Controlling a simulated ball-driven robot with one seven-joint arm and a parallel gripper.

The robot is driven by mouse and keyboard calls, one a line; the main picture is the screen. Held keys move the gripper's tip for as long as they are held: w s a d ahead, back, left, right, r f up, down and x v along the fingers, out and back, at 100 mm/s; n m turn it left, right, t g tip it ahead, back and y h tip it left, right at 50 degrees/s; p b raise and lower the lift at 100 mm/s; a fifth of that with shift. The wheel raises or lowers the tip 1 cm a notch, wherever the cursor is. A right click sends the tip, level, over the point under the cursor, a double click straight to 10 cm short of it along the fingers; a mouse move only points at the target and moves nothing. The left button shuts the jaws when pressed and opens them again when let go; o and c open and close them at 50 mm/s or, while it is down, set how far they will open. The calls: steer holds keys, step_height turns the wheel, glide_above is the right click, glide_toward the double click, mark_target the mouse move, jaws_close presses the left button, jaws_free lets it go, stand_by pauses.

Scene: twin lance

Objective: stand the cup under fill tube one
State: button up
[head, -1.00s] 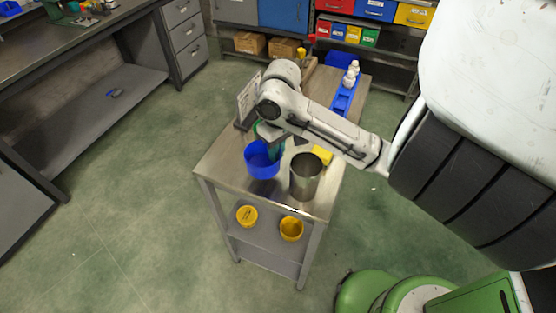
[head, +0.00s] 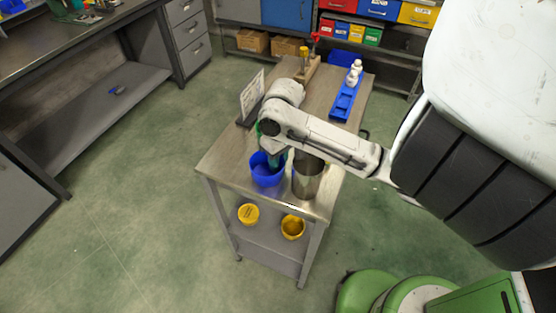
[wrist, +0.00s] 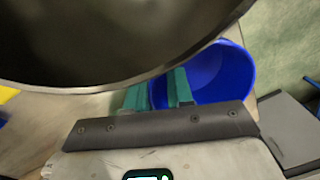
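A blue cup (head: 267,175) stands on or just above the cart top, near its front left. It also shows in the wrist view (wrist: 222,75), behind my fingers. My gripper (wrist: 158,92) has two green fingers at the cup's left side in that view. The fingers are apart, with blue showing between them, and one overlaps the cup. I cannot tell whether they press on its wall. In the head view the gripper (head: 273,157) is mostly hidden by my arm. I cannot identify fill tube one.
A steel pot (head: 307,182) stands close to the right of the blue cup and fills the top of the wrist view. Behind are a sign (head: 251,96) and a blue tray (head: 343,106) with white bottles. Yellow tubs (head: 292,227) sit on the lower shelf.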

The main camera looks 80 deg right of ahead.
steer(key=shift+o, duration=0.7)
